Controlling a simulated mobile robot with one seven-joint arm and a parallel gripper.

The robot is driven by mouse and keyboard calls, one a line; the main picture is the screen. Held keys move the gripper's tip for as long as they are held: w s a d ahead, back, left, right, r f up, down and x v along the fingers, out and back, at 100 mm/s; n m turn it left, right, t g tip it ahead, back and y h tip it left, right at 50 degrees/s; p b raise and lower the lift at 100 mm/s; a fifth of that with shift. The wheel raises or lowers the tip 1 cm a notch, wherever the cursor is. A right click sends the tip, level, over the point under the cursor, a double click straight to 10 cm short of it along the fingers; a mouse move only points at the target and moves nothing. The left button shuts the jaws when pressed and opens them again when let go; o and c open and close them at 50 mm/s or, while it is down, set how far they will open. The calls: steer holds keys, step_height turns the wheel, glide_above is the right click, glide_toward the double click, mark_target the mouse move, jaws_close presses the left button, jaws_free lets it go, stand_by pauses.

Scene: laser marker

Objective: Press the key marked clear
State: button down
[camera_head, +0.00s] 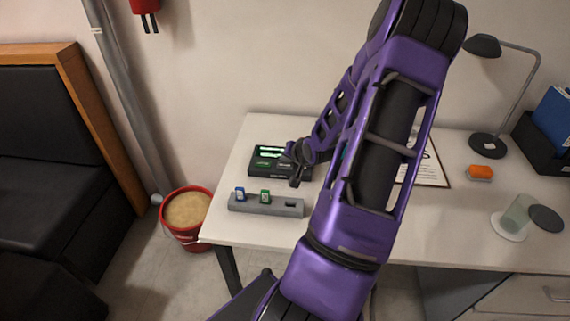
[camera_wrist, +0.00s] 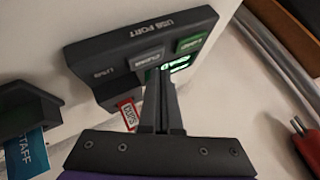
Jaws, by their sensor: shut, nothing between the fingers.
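The dark laser marker (camera_head: 262,170) sits on the left part of the white desk, with green lit areas on top. In the wrist view its dark body (camera_wrist: 110,48) shows a green key (camera_wrist: 191,43), a grey key (camera_wrist: 146,58) and a lit green display (camera_wrist: 181,64). The key lettering is too blurred to tell which one is clear. My gripper (camera_head: 295,181) is at the marker's right side in the head view. In the wrist view my gripper (camera_wrist: 159,76) is shut and empty, its tips close to the grey key and display; contact cannot be told.
A grey holder (camera_head: 240,208) with a blue and a green tag stands in front of the marker. A framed sheet (camera_head: 430,172), an orange object (camera_head: 480,173) and a lamp (camera_head: 487,145) are to the right. A red bucket (camera_head: 193,240) stands on the floor left.

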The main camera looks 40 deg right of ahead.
mark_target(286, 168)
step_height(286, 168, up, 5)
steer(key=p, duration=0.5)
stand_by(0.9)
